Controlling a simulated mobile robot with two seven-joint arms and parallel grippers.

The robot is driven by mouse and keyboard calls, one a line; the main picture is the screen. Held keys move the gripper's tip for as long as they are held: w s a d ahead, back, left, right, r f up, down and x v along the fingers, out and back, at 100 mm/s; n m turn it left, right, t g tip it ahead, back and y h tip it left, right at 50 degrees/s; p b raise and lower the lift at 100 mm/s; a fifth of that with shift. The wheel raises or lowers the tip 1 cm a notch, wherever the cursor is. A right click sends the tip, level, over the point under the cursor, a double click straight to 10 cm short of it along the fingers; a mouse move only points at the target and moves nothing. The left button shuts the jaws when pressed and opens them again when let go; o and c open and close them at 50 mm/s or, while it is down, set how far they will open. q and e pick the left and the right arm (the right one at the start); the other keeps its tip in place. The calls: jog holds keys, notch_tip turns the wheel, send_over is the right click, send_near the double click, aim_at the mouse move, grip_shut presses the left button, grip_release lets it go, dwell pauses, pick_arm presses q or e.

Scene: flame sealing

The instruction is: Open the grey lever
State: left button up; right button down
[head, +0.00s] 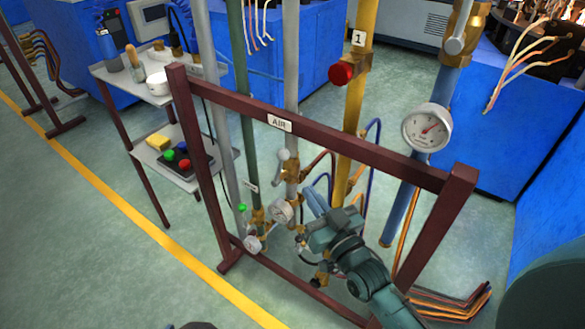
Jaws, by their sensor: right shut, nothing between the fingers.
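A small pale grey lever handle (283,155) sits on a brass valve on the middle grey pipe, just below the frame's top bar. Another grey lever (456,45) is on a brass valve on the blue pipe at the top right. I cannot tell which one the task names. My right gripper (306,236) reaches in from the lower right, in front of the lower pipes. It is shut and empty, below and right of the middle lever and apart from it. Its fingertips are small and hard to make out. My left gripper is not in view.
A dark red frame (330,137) with an AIR label surrounds the pipes. A red knob (342,75) is on the yellow pipe, and a gauge (427,127) is at the right. A cart (205,72) stands at the left.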

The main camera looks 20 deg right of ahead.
aim_at(286, 158)
jog(key=x, duration=0.8)
jog(key=shift+w+a, duration=0.15)
jog(key=shift+w, duration=0.3)
